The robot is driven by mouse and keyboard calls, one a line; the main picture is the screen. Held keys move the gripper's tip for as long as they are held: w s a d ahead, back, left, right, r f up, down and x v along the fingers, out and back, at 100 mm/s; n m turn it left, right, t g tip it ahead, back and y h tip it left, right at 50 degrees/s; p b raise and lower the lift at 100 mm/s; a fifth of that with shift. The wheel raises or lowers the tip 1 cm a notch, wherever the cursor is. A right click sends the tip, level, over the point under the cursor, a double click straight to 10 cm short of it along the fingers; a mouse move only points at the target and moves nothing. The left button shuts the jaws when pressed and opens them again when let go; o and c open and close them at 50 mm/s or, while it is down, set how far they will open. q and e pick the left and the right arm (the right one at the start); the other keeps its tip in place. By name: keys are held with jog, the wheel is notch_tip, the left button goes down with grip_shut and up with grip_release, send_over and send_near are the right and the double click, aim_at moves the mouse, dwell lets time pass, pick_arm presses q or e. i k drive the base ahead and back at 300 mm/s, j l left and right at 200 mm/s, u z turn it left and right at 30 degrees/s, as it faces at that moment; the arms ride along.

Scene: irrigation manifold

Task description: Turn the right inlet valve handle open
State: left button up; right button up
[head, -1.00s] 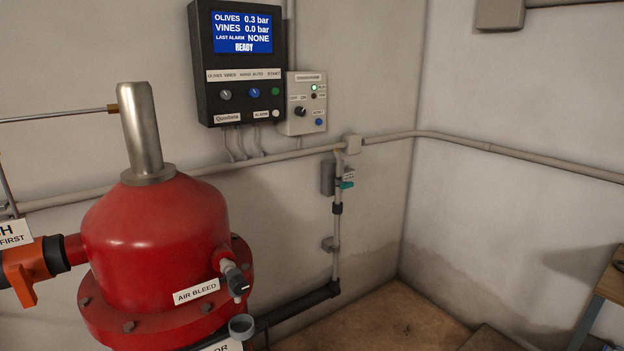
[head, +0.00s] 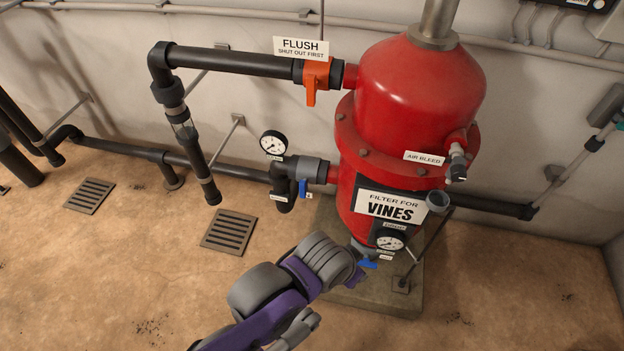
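The red filter (head: 420,85) labelled "FILTER FOR VINES" stands right of centre in the head view. A grey pipe joint with a small blue handle (head: 304,188) meets its left side; the handle hangs roughly downward. Another blue handle (head: 369,264) shows low at the filter's front, partly behind my purple and grey arm. Their small tags are unreadable, so I cannot tell which is the right inlet valve. My arm enters from the bottom, left of centre, and reaches up and right.
An orange flush handle (head: 311,83) points down on the upper pipe. A pressure gauge (head: 273,143) stands by the left joint, another gauge (head: 390,242) on the filter's front. Floor grates (head: 229,232) lie left. The filter stands on a concrete plinth (head: 385,299). Floor on the right is clear.

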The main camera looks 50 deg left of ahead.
aim_at(303, 185)
jog(key=u, duration=1.75)
jog(key=i+l+u, duration=0.1)
jog(key=i+u, duration=0.15)
jog(key=i+l+u, duration=0.2)
jog(key=i, duration=0.2)
